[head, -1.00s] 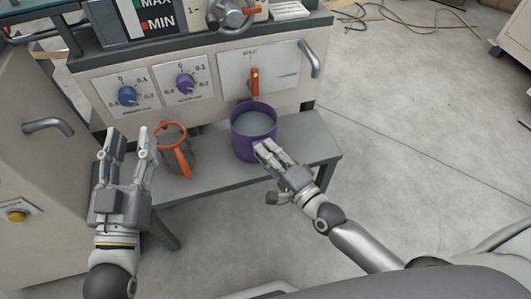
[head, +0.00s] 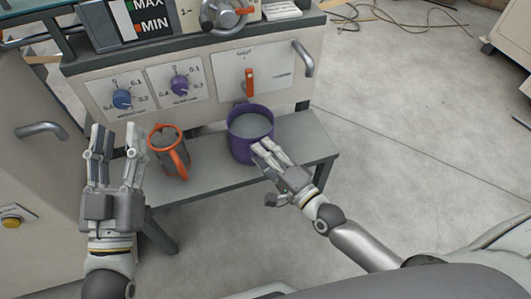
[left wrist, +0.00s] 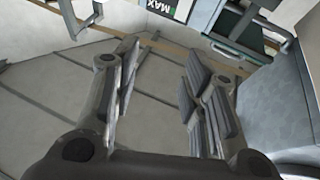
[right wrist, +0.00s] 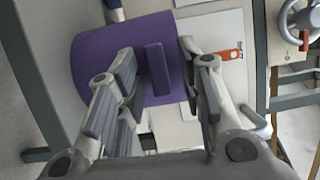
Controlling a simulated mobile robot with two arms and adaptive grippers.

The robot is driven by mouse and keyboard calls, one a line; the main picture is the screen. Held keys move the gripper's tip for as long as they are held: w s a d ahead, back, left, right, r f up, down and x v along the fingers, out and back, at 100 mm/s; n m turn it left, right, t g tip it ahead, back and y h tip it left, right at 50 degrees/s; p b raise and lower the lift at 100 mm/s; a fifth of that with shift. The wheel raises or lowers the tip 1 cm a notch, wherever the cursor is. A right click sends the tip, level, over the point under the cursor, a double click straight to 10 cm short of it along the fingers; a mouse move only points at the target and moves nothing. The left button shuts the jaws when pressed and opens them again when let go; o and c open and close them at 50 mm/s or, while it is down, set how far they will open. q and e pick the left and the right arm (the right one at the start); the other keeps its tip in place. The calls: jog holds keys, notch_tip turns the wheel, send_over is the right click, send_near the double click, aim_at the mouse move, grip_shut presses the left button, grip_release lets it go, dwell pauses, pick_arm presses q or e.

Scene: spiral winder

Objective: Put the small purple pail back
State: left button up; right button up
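The small purple pail (head: 240,146) stands upright on the grey bench below the machine's control panel, with grey showing inside its rim. In the right wrist view its wall (right wrist: 95,62) and upright handle (right wrist: 157,70) show. My right gripper (head: 258,147) is at the pail's front right side. Its fingers (right wrist: 160,85) are apart, with the handle between them and a gap visible on both sides. My left gripper (head: 117,140) is open and empty, left of the orange-rimmed jug; its spread fingers also show in the left wrist view (left wrist: 158,75).
A grey jug with an orange rim and handle (head: 178,160) stands on the bench (head: 210,178) left of the pail. The panel behind has a blue knob (head: 122,98), a purple knob (head: 180,85) and an orange lever (head: 249,82).

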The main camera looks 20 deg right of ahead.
pick_arm(q)
jog(key=shift+w+f, duration=0.1)
pick_arm(e)
jog(key=shift+r, duration=0.1)
jog(key=p+v, duration=0.2)
jog(key=v, duration=0.9)
jog(key=w+a+r+n+y, duration=0.1)
jog(key=w+a+r+n, duration=0.1)
jog(key=a+r+n, duration=0.65)
pick_arm(q)
notch_tip(320, 180, down, 7)
jog(key=g+y, duration=0.1)
jog(key=g, duration=0.3)
jog(key=shift+w+a+y, duration=0.4)
pick_arm(e)
jog(key=w+d+r+n+h, duration=0.3)
jog(key=r+n, duration=0.3)
jog(key=n, duration=0.2)
jog(key=shift+d+r+h, duration=0.3)
jog(key=shift+d+h, duration=0.1)
jog(key=shift+d, duration=0.45)
pick_arm(q)
jog(key=shift+f, duration=0.1)
